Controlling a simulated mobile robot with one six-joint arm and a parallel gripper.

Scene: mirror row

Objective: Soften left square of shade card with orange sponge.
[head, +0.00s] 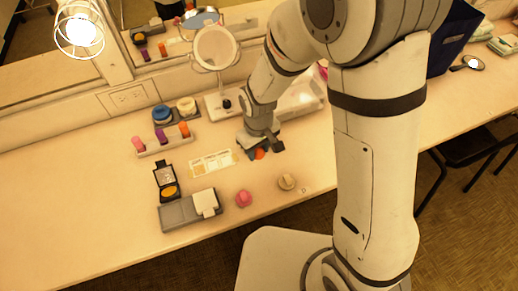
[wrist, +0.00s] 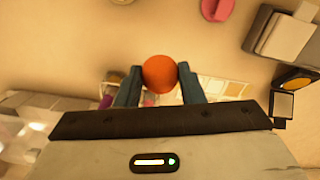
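The orange sponge (wrist: 160,73) is between the two fingertips of my gripper (wrist: 160,80), which touch it on both sides. In the head view the sponge (head: 260,154) shows under my gripper (head: 261,148), low over the table and just right of the shade card. The shade card (head: 212,161) is a pale strip lying flat on the table. Its squares are too small to make out clearly in the head view.
A pink sponge (head: 243,198) and a beige sponge (head: 287,181) stand in front. A grey tray (head: 178,213) with a white block and an open black compact (head: 166,183) are front left. A stick rack (head: 166,145), jars (head: 162,115) and a round mirror (head: 215,47) stand behind.

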